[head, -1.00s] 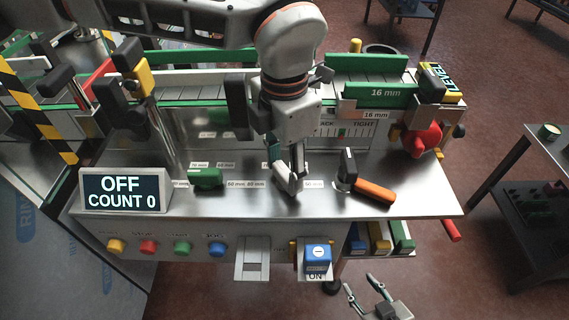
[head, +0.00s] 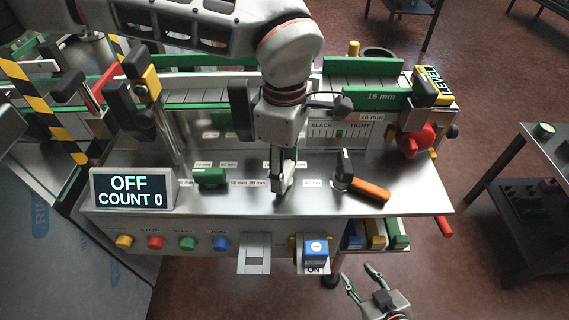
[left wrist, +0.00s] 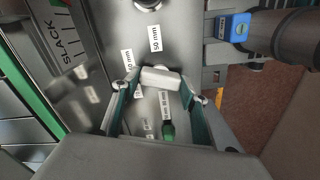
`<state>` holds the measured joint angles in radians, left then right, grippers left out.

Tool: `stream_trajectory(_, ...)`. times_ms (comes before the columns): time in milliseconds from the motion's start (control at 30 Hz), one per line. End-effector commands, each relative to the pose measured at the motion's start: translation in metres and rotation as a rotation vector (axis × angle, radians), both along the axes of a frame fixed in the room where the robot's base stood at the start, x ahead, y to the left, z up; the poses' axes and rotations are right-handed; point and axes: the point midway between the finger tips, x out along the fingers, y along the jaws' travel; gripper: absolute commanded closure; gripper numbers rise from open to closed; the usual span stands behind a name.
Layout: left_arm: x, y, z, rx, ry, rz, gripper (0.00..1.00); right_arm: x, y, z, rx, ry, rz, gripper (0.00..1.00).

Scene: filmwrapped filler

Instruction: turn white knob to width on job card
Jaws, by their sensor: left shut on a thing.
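The white knob (left wrist: 160,78) sits on the steel panel and shows in the left wrist view between my left fingertips. In the head view my arm and fingers hide it. My left gripper (head: 281,186) points down over the panel; in the left wrist view its fingers (left wrist: 160,88) are shut on the knob. Width labels surround the knob, one reading "50 mm" (left wrist: 155,39). I cannot make out which mark the knob points at. No job card is clearly readable. My right gripper (head: 361,275) is open and empty, low in front of the machine.
A display (head: 132,189) reads "OFF COUNT 0". A green knob (head: 210,178) is left of my left gripper; an orange-handled lever (head: 368,190) is to its right. Coloured buttons (head: 187,243) and a blue switch (head: 316,249) line the front.

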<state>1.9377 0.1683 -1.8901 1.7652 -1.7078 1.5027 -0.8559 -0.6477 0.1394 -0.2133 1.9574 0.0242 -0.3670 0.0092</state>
Motion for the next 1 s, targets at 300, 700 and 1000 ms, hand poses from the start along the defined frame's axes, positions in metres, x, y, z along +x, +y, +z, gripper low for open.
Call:
stream_trajectory(300, 0.0004, -0.0003, 0.0014, -0.001, -0.002, -0.143, 0.78, 0.0036, 0.0004, 0.0111, 0.001, -0.012, -0.001, 0.6)
stream_trajectory(700, 0.0006, -0.0004, 0.001, -0.001, -0.002, -0.182, 0.78, 0.0022, -0.0001, 0.009, 0.0, -0.007, 0.0, 0.6)
stream_trajectory(1000, 0.0006, -0.0004, 0.001, -0.001, -0.002, -0.181, 0.4, 0.0011, -0.0006, 0.0067, -0.001, -0.004, -0.001, 0.6)
